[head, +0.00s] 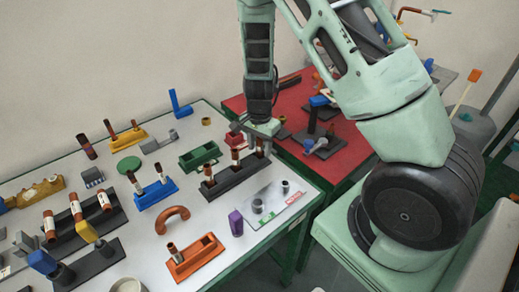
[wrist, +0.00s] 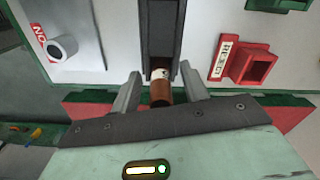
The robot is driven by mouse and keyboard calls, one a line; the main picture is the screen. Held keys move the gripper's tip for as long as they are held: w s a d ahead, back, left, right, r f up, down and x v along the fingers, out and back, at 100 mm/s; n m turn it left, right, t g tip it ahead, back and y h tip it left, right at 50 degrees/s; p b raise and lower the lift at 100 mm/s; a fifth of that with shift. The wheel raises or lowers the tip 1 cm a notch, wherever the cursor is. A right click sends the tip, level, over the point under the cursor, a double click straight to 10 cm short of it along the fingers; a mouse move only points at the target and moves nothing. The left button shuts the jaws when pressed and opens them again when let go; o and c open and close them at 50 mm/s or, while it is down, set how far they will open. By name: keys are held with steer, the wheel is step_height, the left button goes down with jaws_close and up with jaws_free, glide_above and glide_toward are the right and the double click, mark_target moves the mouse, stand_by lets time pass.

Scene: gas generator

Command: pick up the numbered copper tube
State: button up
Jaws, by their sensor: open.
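A copper-brown tube with a white label bearing a dark mark (wrist: 160,88) stands in a black rack (wrist: 160,22) in the wrist view. My gripper (wrist: 161,92) is open, with one finger on each side of this tube. A gap shows between the tube and the fingers. In the head view my gripper (head: 256,132) is over the right end of the black rack (head: 236,180). That rack holds labelled copper tubes, one at the left (head: 208,171) and one in the middle (head: 235,157). The tube at my gripper is partly hidden there.
A blue rack with tubes (head: 156,193), a green tray (head: 200,157) and an orange rack (head: 196,258) stand close by on the white table. A grey cylinder (head: 257,206) sits on a marked pad to the right. A red table (head: 345,155) adjoins behind.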

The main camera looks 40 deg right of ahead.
steer(key=c, duration=0.9)
steer(key=shift+c, duration=0.2)
